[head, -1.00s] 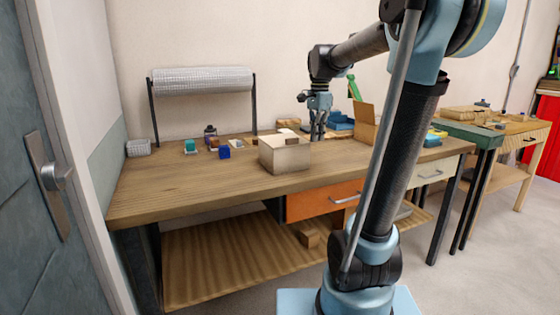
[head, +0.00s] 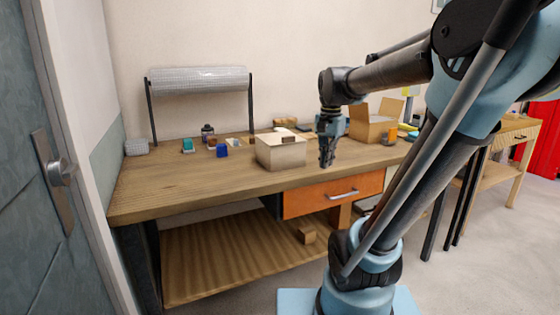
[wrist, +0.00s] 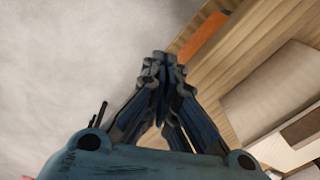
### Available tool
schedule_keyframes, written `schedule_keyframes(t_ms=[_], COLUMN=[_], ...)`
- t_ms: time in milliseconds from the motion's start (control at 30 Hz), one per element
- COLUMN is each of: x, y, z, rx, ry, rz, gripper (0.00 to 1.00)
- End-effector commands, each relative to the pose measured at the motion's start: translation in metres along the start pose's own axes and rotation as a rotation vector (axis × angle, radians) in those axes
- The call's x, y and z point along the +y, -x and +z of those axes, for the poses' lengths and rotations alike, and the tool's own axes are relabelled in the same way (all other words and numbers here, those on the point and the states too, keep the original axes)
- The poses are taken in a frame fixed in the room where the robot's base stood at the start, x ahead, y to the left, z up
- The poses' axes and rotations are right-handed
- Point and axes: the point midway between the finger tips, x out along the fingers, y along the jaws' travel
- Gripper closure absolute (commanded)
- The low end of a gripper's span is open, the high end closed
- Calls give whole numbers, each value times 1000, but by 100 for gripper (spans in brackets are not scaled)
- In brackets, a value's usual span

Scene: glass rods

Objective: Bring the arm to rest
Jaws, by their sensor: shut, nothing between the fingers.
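My gripper (head: 327,160) hangs pointing down near the front edge of the workbench (head: 180,187), just right of a pale box (head: 281,153). In the wrist view, my gripper (wrist: 161,65) has its fingertips together with nothing between them. The wrist view shows the floor to the left and the bench edge to the right of the fingers. My arm reaches from the right side of the head view.
A roll on a stand (head: 200,80) is at the back. An open cardboard box (head: 374,125) stands behind my gripper. An orange drawer (head: 333,195) is below. The bench's front left is clear.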

Motion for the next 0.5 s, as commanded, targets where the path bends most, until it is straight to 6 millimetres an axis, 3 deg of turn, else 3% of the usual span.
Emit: schedule_keyframes(t_ms=[200, 500], x=[51, 107], y=[-44, -112], z=[33, 75], rx=[33, 88], ry=[226, 538], rz=[-23, -38], gripper=[100, 100])
